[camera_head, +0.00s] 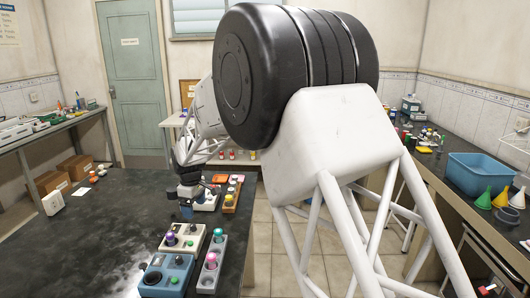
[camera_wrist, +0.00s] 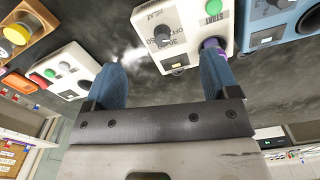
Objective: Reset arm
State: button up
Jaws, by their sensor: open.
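My gripper (camera_head: 187,207) hangs over the dark bench (camera_head: 95,240) at its right part, above the row of small devices. In the wrist view my gripper (camera_wrist: 163,78) shows two blue fingers spread apart, with nothing held between them. A white device (camera_wrist: 140,45) with a dark knob and a green START button lies beyond the fingers. A purple item (camera_wrist: 214,44) on it shows just past the right finger, which partly covers it. I cannot tell whether they touch. A white device with a purple knob (camera_head: 185,240) stands in front of my gripper in the head view.
A blue device (camera_head: 166,277) and a grey rack with colored caps (camera_head: 212,265) stand at the bench's front right. An orange rack (camera_head: 231,200) is right of my gripper. The bench's left middle is clear. A side bench with a blue tub (camera_head: 482,170) stands right.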

jog(key=s+d+r+m, duration=0.3)
jog(key=s+d+r, duration=0.25)
jog(key=d, duration=0.45)
jog(key=s+d+r+m+t, duration=0.1)
jog(key=s+d+r+m, duration=0.1)
jog(key=s+d+r, duration=0.6)
jog(key=s+d+r+m, duration=0.25)
jog(key=s+d, duration=0.25)
jog(key=d, duration=0.8)
jog(key=s+d+f+m, duration=0.1)
jog(key=s+d+m, duration=0.1)
jog(key=s+d, duration=0.3)
jog(key=s+d+f+m+t, duration=0.1)
jog(key=s+d+m, duration=0.2)
jog(key=s, duration=1)
jog(key=s+d+f+m, duration=0.2)
jog(key=s+d+m, duration=0.1)
jog(key=s+d, duration=0.4)
jog(key=shift+s+d+t, duration=0.2)
jog(key=shift+s+t, duration=0.1)
jog(key=shift+s, duration=0.6)
